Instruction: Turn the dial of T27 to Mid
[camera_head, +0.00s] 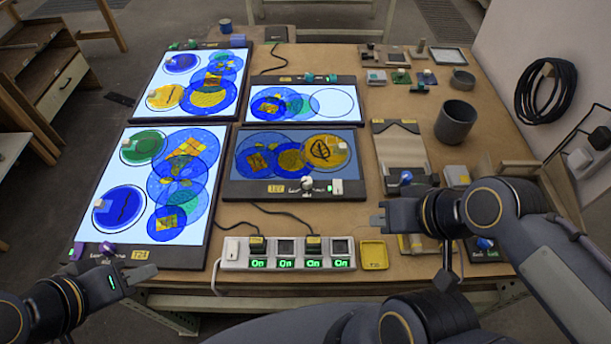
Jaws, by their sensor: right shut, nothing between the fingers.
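The panel with the yellow tag that seems to read T27 (276,188) is the middle light panel (240,190), lit dimmer than the others. Overlapping blue and amber glass discs lie on it. Its pale dial (307,183) sits on the front edge, beside a white switch (337,187); the dial's pointer and the small print are too small to read. My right gripper (380,220) is shut and empty, right of and nearer than the dial, apart from it. My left gripper (150,271) is at the lower left by the large left panel; its finger gap is unclear.
A power strip (232,254) with several green "On" lights lies in front of the panel, with cables behind it. A yellow tray (374,255) is beside it. A grey cup (455,122) and a board (400,150) stand right. Other lit panels (131,180) fill the left.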

